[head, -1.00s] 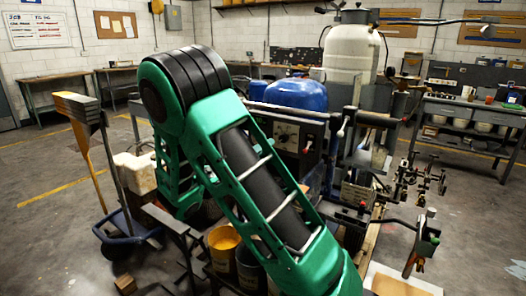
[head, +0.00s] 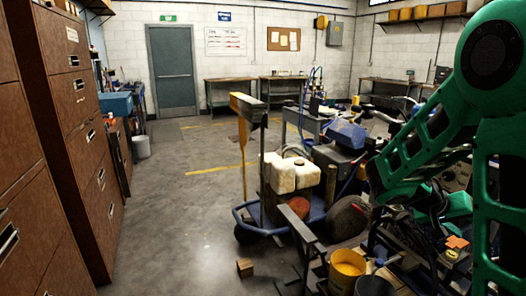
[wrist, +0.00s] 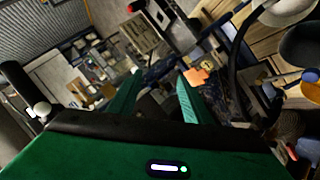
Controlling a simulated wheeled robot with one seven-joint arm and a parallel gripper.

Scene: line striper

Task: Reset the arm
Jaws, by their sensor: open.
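My green arm is on the right side of the head view, bent with its large joint near the top right. My gripper shows in the wrist view (wrist: 155,95), with its two green fingers spread apart. Nothing shows held between the fingers. The cluttered line striper machine, with its blue cover (head: 346,134), stands behind and left of my arm in the head view, and my arm hides part of it. An orange piece (wrist: 197,77) lies beyond the fingertips in the wrist view, apart from them.
Brown filing cabinets (head: 75,130) line the left edge. A yellow bucket (head: 346,270) and a small wooden block (head: 244,267) are in front. The floor (head: 180,210) between cabinets and cart is clear.

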